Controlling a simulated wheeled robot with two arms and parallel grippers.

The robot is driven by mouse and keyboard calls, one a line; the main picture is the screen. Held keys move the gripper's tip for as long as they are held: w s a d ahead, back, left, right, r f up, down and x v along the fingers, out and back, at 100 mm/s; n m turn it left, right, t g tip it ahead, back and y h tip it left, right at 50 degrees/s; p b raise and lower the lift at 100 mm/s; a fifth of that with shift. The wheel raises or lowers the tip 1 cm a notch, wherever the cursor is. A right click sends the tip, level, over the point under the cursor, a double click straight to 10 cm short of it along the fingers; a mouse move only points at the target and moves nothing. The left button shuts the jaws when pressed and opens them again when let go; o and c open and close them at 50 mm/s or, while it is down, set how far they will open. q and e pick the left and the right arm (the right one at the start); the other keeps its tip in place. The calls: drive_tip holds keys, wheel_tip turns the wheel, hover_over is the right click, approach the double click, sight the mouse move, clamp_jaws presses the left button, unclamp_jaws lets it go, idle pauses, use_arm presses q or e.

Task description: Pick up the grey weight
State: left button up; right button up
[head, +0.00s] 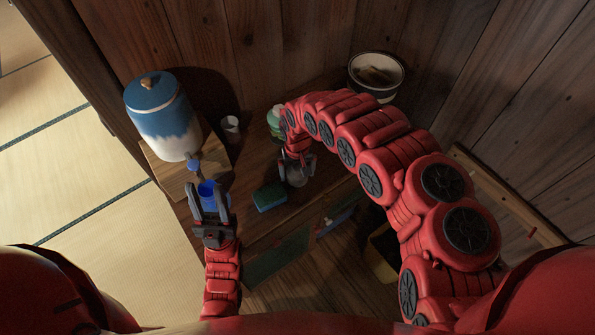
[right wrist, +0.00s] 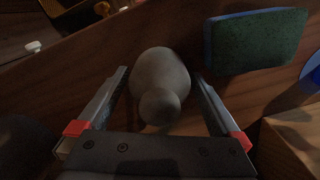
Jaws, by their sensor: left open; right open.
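The grey weight (right wrist: 162,78) stands on the wooden surface in the right wrist view, a rounded body with a smaller round knob on top. My right gripper (right wrist: 162,80) is open, with one finger on each side of the weight and a gap showing at the fingers. In the head view the weight (head: 296,172) is partly hidden by my right gripper (head: 297,160). My left gripper (head: 209,202) is open in front of the wooden stand, near a blue cup (head: 207,191).
A green and blue sponge (right wrist: 256,40) lies close to the weight; it also shows in the head view (head: 270,195). A white cup (head: 231,129) and a pot (head: 376,75) stand further back.

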drive_tip(key=shift+f, duration=0.35)
clamp_jaws()
idle(0.3)
